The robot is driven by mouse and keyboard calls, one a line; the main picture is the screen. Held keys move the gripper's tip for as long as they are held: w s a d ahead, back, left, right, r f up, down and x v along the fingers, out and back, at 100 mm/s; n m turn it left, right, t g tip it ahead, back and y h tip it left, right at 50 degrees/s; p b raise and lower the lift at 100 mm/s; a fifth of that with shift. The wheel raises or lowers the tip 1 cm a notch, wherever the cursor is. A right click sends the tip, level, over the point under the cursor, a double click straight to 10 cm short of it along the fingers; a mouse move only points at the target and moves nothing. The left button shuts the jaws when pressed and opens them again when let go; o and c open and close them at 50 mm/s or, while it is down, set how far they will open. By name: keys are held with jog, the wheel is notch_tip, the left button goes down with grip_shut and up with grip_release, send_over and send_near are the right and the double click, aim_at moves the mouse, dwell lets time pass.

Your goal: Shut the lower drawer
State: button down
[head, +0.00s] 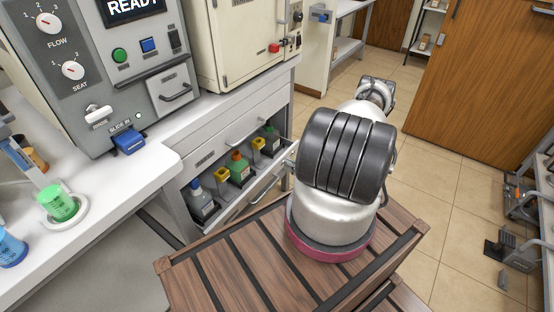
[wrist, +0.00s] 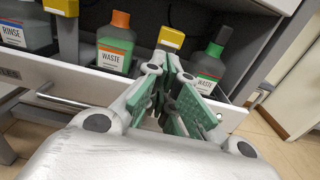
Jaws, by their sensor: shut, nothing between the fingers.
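The lower drawer (head: 268,186) stands pulled out beneath a closed upper drawer (head: 225,143). Its white front (wrist: 85,84) and bar handle (wrist: 55,98) show in the wrist view. Inside stand a grey bottle labelled RINSE (wrist: 27,36), an orange-capped WASTE bottle (wrist: 115,45), a dark-capped WASTE bottle (wrist: 211,62) and yellow-topped items (wrist: 171,38). My gripper (wrist: 172,78) is shut and empty. In the wrist view its fingers overlap the drawer front's upper edge, right of the handle; whether they touch it I cannot tell. In the head view my arm hides the gripper.
A white counter (head: 120,185) carries a grey test machine (head: 130,70), a green cup (head: 60,204) and a blue cup (head: 10,248). A cream cabinet (head: 235,40) stands beside the machine. Tiled floor (head: 430,200) lies open to the right, with shelving (head: 548,215) at the edge.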

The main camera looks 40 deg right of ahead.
send_near(254, 147)
jog(key=x, duration=0.3)
jog(key=f+x, duration=0.1)
jog(key=shift+w+d, duration=0.15)
jog(key=shift+w, duration=0.25)
jog(key=x, duration=0.7)
jog(key=shift+w+r, duration=0.1)
jog(key=shift+w, duration=0.15)
